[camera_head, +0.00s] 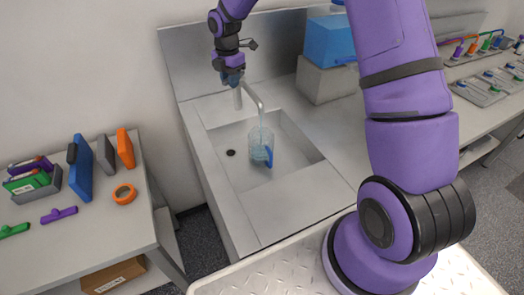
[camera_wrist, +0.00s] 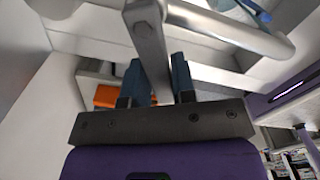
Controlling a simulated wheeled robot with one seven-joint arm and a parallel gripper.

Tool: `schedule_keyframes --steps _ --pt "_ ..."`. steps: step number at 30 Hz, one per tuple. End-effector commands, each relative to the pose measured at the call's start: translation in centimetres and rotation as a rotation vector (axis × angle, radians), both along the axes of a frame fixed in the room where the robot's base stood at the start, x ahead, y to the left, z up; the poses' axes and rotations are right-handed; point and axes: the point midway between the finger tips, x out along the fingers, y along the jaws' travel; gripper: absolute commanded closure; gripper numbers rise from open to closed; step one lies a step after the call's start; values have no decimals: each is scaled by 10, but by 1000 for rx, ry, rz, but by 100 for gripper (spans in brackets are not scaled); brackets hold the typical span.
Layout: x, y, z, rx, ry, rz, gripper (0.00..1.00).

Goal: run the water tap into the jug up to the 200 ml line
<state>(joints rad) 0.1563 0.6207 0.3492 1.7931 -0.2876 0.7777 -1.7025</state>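The tap (camera_head: 256,97) stands at the back of the sink, its grey spout curving forward over the jug. The clear bluish jug (camera_head: 258,138), with a blue handle (camera_head: 268,156), stands upright in the basin under the spout. A thin pale stream seems to run from the spout into it. The water level and 200 ml line are too small to read. My gripper (camera_head: 233,80) is at the top of the tap. In the wrist view, my gripper (camera_wrist: 158,80) has a finger close on each side of the grey tap lever (camera_wrist: 150,50) and appears closed on it.
The sink (camera_head: 218,178) has a dark drain left of the jug. A blue box (camera_head: 329,40) sits on a grey block (camera_head: 325,80) to the right of the tap. A left table (camera_head: 85,238) holds folders and an orange tape roll (camera_head: 124,194). A rack (camera_head: 487,88) stands far right.

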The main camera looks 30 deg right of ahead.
Motion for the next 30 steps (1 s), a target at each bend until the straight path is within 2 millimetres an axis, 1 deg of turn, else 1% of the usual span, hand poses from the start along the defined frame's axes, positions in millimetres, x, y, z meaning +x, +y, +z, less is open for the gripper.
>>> schedule_keyframes --steps 17,20,27,30 --pt "1 0 0 0 0 -10 76" --pt "4 2 0 0 0 -80 76" --pt "20 5 0 0 -1 -386 76" --pt "24 6 0 -1 0 -463 76"
